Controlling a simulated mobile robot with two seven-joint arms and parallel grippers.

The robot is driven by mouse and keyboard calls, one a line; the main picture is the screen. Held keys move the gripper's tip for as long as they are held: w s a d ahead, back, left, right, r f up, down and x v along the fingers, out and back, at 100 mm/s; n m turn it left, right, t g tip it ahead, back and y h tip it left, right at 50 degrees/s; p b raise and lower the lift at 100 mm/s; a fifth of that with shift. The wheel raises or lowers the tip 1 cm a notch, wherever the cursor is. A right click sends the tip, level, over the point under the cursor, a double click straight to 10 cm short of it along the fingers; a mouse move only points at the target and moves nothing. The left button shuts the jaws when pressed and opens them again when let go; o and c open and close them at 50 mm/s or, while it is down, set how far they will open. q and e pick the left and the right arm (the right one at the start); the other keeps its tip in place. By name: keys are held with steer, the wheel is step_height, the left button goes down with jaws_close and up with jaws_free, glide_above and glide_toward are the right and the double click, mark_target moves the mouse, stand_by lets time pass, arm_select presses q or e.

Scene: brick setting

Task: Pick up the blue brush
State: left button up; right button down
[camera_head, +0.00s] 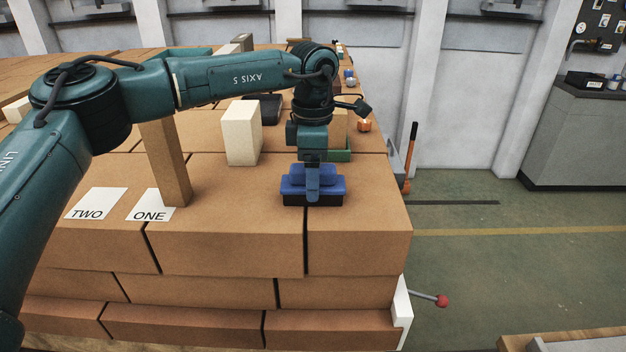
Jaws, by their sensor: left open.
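The blue brush (328,187) has a blue top and a dark lower part. It lies on the brick surface near the front right edge. My left gripper (313,190) points down right at the brush, with a finger in front of its blue top. The gripper is open; part of the brush's near side is hidden behind the finger. I cannot tell whether the finger touches the brush. My right gripper is not in view.
A tall brown block (167,165) stands left, by the cards marked ONE (150,207) and TWO (95,204). A cream block (240,133) stands behind. A green object (340,156) lies behind the brush. The brick surface between the tall block and the brush is clear.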

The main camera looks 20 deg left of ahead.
arm_select(q)
steer(key=shift+f, duration=0.85)
steer(key=shift+c, duration=0.4)
steer(key=shift+r, duration=0.1)
steer(key=c, duration=1.1)
